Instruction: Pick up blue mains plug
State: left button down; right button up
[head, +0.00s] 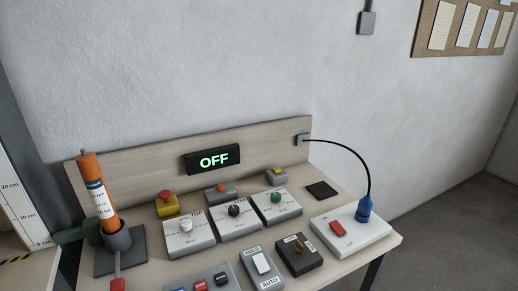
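The blue mains plug (365,209) stands upright at the back right part of a white socket box (375,236) on the right side of the bench. A black cable (357,152) arches from its top to a grey outlet (302,140) on the bench's back board. The plug's lower end meets the box top; its pins are hidden. A red rocker switch (338,228) is on the same box, left of the plug. Neither of my grippers shows in the head view.
Left of the socket box stand several control boxes with knobs and switches, and a black pad (322,189). A display reading OFF (213,159) is on the back board. An orange cylinder (97,190) stands in a holder at the left. Space above the plug's right side is clear.

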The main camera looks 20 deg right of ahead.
aim_at(365, 205)
jog(key=z, duration=2.7)
jog(key=i, duration=0.85)
jog(key=u, duration=2.7)
